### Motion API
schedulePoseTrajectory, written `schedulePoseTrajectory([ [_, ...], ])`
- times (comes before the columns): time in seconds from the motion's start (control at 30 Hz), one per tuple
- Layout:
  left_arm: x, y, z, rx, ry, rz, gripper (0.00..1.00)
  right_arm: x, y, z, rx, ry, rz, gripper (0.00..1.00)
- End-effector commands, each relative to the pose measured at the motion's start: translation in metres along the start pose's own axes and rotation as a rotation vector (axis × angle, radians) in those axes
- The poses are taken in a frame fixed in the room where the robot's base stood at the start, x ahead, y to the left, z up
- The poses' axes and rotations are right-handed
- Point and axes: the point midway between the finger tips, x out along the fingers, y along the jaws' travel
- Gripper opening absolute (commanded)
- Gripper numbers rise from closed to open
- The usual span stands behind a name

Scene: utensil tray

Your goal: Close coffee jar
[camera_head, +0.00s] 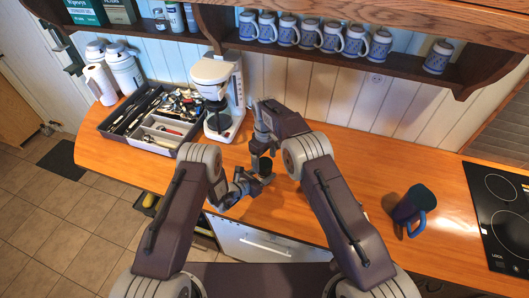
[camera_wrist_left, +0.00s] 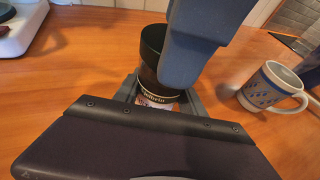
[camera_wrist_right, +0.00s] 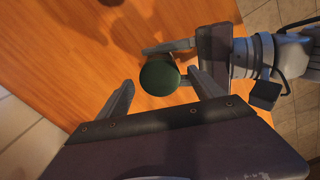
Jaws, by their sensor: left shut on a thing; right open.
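The coffee jar (camera_wrist_left: 155,92) stands upright with a dark top and a pale label in the left wrist view. It also shows in the head view (camera_head: 265,166). My left gripper (camera_head: 257,181) is shut around its lower part. My right gripper (camera_head: 264,137) is above the jar, pointing down and open. In the right wrist view the round dark green lid (camera_wrist_right: 160,76) lies between the open fingers, with gaps beside it. One right finger (camera_wrist_left: 195,50) hides part of the jar's top in the left wrist view. How tightly the lid sits cannot be told.
A white coffee maker (camera_head: 217,85) stands behind my grippers. The grey utensil tray (camera_head: 115,140) is to the left. A mug (camera_head: 408,207) stands to the right, before the black hob (camera_head: 500,205). The counter between mug and back wall is clear.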

Motion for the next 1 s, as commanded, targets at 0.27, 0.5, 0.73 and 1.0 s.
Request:
schedulePoseTrajectory([
  [0.27,0.0000,0.0002,0.0005,0.000,-0.001,0.000,0.00,0.0095,-0.0001,0.0002,0.000,0.000,0.000,0.77],
  [0.5,0.0001,0.0002,0.0004,0.000,-0.001,0.000,0.00,0.0092,-0.0001,0.0001,0.000,0.000,0.000,0.49],
  [0.73,0.0001,0.0002,0.0004,0.000,-0.001,0.000,0.00,0.0090,-0.0002,0.0001,0.012,0.000,0.000,0.10],
  [1.0,0.0001,0.0001,0.0004,0.000,-0.001,0.000,0.00,0.0092,-0.0003,-0.0001,0.435,0.000,0.000,0.10],
])
